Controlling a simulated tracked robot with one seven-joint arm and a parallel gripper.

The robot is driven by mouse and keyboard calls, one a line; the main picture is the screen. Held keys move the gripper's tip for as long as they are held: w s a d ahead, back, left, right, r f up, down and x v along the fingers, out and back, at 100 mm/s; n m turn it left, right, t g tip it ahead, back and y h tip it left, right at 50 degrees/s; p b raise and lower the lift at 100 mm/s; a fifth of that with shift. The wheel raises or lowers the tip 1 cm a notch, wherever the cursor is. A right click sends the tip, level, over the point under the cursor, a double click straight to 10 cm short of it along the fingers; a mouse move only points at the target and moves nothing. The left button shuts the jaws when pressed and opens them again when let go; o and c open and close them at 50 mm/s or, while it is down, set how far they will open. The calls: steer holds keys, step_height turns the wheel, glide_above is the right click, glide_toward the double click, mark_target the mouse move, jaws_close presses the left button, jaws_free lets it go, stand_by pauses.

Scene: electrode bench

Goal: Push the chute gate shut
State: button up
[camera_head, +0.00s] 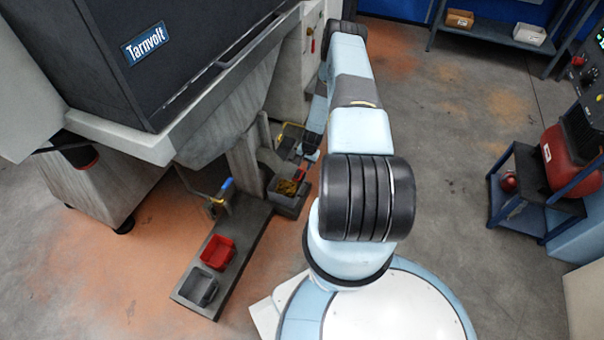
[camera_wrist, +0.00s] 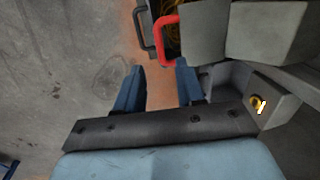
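A red U-shaped handle (camera_wrist: 165,42) shows at the top of the wrist view, beside a grey block-like housing (camera_wrist: 205,28). It also shows in the head view (camera_head: 300,175), just above a grey bin (camera_head: 286,209) holding yellowish pieces. I take it for the chute gate's handle, but the gate plate itself cannot be made out. My gripper (camera_wrist: 160,66) is open and empty, its two blue fingers apart. The handle is ahead of the fingertips, and I see no clear contact. In the head view my arm partly hides my gripper (camera_head: 312,152).
A blue-gripped lever (camera_head: 227,184) stands left of the grey bin. A red bin (camera_head: 218,252) and a dark grey bin (camera_head: 198,287) rest on the low plinth. The Tarnvolt machine (camera_head: 150,50) overhangs at left. Floor right of my arm is open up to the dark-blue cart (camera_head: 525,195).

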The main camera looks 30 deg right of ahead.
mark_target(301, 175)
steer(key=f, duration=0.4)
steer(key=w+f, duration=0.1)
steer(key=f, duration=0.2)
steer(key=shift+a+f, duration=0.1)
steer(key=shift+a, duration=0.3)
jaws_close()
stand_by(0.3)
